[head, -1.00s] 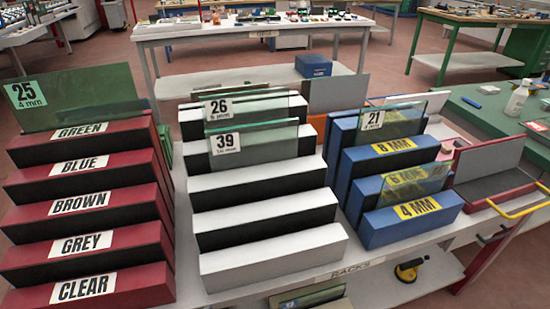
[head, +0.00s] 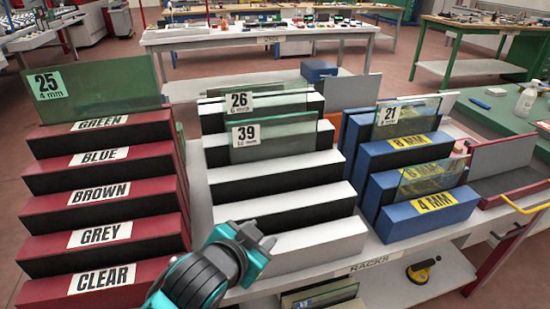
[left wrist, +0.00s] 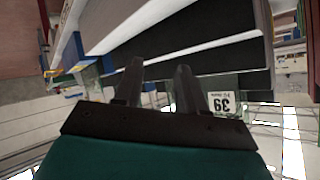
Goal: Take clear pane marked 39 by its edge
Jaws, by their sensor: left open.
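The clear pane marked 39 (head: 292,139) stands upright in a slot of the white stepped rack (head: 270,238), its top edge and upper part showing and its lower edge hidden. In the left wrist view its label (left wrist: 222,106) shows upside down beyond the fingers, to the right. My left gripper (head: 258,238) is over the front steps of the white rack, nearer than the pane and apart from it. In the left wrist view its two fingers (left wrist: 160,66) are spread with nothing held between them. My right gripper is not in view.
A pane marked 26 (head: 285,103) stands just behind. The red rack (head: 100,196) with a green pane marked 25 (head: 110,86) is at left. The blue rack (head: 400,222) holds several panes, one marked 21 (head: 422,112). A yellow-handled suction cup (head: 420,272) lies on the lower shelf.

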